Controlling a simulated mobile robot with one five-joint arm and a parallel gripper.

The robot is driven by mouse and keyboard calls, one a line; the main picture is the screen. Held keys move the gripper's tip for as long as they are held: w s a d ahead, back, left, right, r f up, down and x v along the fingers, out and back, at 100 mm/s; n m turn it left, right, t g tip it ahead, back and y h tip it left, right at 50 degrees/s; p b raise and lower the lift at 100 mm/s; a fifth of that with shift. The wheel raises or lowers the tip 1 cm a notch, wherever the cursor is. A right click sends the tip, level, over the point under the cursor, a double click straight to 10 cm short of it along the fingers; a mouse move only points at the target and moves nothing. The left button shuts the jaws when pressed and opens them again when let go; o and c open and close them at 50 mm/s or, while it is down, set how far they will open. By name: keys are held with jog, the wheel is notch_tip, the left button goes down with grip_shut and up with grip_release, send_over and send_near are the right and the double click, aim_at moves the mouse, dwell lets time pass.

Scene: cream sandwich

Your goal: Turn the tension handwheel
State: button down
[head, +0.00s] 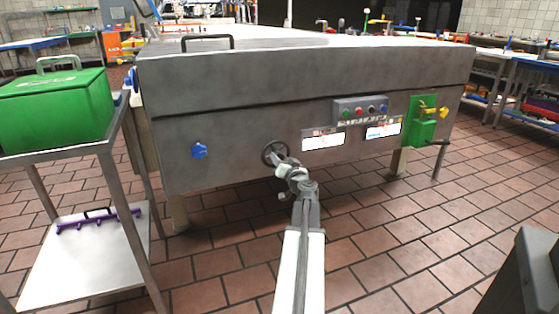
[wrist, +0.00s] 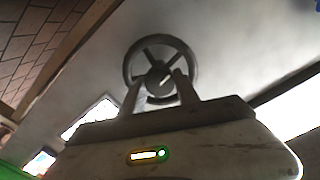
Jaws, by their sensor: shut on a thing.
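The handwheel (head: 268,149) is a dark spoked wheel on the front face of the grey metal machine (head: 225,128). It also shows in the wrist view (wrist: 133,52), upper middle, with a round hub. My gripper (head: 279,157) reaches the wheel from the front. In the wrist view its two fingers (wrist: 161,88) stand on either side of the hub area and are shut on the handwheel. The exact contact points are partly hidden by the fingers.
A blue knob (head: 199,150) is left of the wheel. A button box (head: 361,110) and a green panel with a lever (head: 422,128) are to the right. A cart with a green box (head: 57,108) stands at left.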

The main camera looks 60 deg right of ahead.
jog(key=shift+m, duration=0.7)
jog(key=c, duration=0.9)
grip_release()
jog(key=shift+a, duration=0.1)
jog(key=v, duration=0.7)
jog(key=shift+s+a, duration=0.25)
